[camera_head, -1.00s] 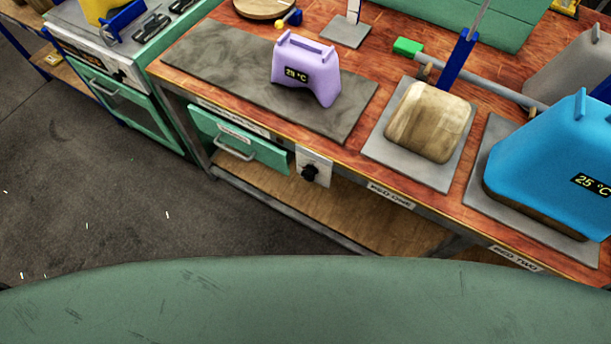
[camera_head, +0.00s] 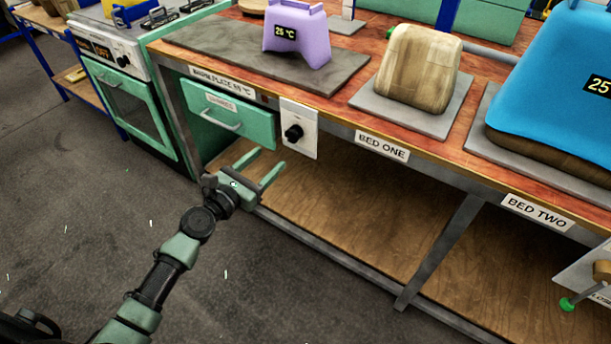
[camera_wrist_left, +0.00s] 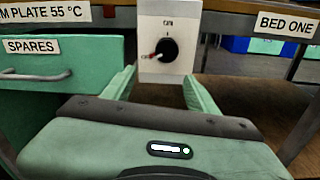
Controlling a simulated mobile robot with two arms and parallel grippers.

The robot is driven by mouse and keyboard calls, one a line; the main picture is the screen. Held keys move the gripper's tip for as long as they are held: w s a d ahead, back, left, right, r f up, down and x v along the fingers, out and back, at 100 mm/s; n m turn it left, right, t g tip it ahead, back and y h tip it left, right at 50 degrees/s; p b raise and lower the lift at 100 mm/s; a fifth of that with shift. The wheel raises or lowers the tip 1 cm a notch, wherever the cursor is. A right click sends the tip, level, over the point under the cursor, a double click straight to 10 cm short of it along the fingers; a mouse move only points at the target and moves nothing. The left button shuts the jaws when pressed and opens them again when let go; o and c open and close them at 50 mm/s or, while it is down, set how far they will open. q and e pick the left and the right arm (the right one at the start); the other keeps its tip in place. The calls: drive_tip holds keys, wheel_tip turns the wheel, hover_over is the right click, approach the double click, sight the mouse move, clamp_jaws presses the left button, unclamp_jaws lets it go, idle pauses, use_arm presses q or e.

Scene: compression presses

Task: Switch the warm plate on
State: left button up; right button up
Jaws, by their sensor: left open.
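The warm plate (camera_head: 215,45) is a dark grey slab on the left part of the bench, above a label reading warm plate 55 °C. Its apparent switch is a black knob (camera_head: 293,132) on a white panel (camera_head: 303,148) under the bench edge. In the left wrist view the knob (camera_wrist_left: 167,50) has a red-and-white pointer turned left, with ON marked above the knob. My left gripper (camera_head: 266,160) is open and empty, below and left of the knob, its fingers aimed at the panel. In the wrist view the gripper (camera_wrist_left: 160,78) appears apart from the knob. My right gripper is not in view.
A purple cover (camera_head: 297,42) reading 25 °C sits on the plate. A green spares drawer (camera_head: 228,120) is left of the panel. Bed one (camera_head: 420,118) and bed two (camera_head: 485,140) are to the right. The lower wooden shelf (camera_head: 350,215) is bare below the panel.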

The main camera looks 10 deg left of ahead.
sight(290, 136)
use_arm(q)
drive_tip(key=shift+n+t+h, duration=0.3)
drive_tip(key=shift+n, duration=0.3)
drive_tip(key=w+d, duration=0.1)
drive_tip(key=w, duration=0.1)
drive_tip(key=w+d+r, duration=0.1)
drive_tip(key=w, duration=0.1)
drive_tip(key=w+d+r, duration=0.1)
drive_tip(key=w, duration=0.1)
drive_tip(key=shift+d, duration=0.1)
drive_tip(key=shift+w+d+f+b, duration=0.1)
drive_tip(key=shift+w+d+b, duration=0.15)
drive_tip(key=shift+w, duration=0.4)
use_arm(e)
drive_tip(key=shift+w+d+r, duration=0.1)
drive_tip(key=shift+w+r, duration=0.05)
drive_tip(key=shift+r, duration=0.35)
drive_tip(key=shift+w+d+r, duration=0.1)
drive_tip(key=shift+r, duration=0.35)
use_arm(q)
clamp_jaws()
